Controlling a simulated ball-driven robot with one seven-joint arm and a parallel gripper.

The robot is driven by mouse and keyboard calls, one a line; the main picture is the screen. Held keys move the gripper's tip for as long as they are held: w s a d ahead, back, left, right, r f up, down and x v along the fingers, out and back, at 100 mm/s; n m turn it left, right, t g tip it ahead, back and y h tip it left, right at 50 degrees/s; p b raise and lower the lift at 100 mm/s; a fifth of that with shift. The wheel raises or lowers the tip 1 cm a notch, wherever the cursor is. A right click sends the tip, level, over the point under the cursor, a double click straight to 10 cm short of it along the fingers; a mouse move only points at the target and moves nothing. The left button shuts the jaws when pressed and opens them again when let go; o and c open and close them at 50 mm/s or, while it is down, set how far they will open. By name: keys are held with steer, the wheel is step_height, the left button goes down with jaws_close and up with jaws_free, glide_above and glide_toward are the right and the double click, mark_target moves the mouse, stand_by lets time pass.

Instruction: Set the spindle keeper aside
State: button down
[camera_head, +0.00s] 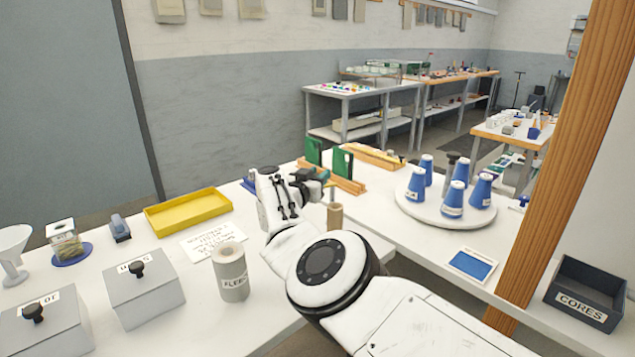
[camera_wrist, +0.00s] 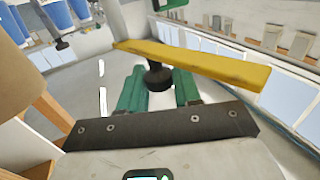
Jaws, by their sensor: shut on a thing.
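A flat yellow bar with a black knob, which I take for the spindle keeper (camera_wrist: 215,64), is at my gripper in the wrist view. The knob sits between the two green fingers. My gripper (camera_wrist: 159,82) is shut on this knob, and the bar extends past it on both sides. In the head view my gripper (camera_head: 316,178) is above the table, close to an upright tan roll (camera_head: 335,215). The keeper is mostly hidden there by my gripper and arm.
A yellow tray (camera_head: 188,211) stands left of my arm. A roll marked FLEECE (camera_head: 231,273) and grey lidded boxes (camera_head: 143,297) stand nearer. Green panels (camera_head: 343,163) in wooden stands are behind my gripper. A round white turntable (camera_head: 420,211) with blue cones is right.

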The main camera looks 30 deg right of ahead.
stand_by(0.3)
steer(key=c, duration=0.9)
jaws_free()
steer(key=shift+o, duration=0.2)
steer(key=shift+s+a+r+p, duration=0.25)
steer(key=shift+a+p, duration=0.3)
steer(key=shift+p, duration=0.35)
steer(key=p+v, duration=0.4)
steer(key=v, duration=0.5)
steer(key=shift+s+a+f+p, duration=0.2)
steer(key=shift+a+f+p, duration=0.05)
steer(key=shift+p, duration=0.05)
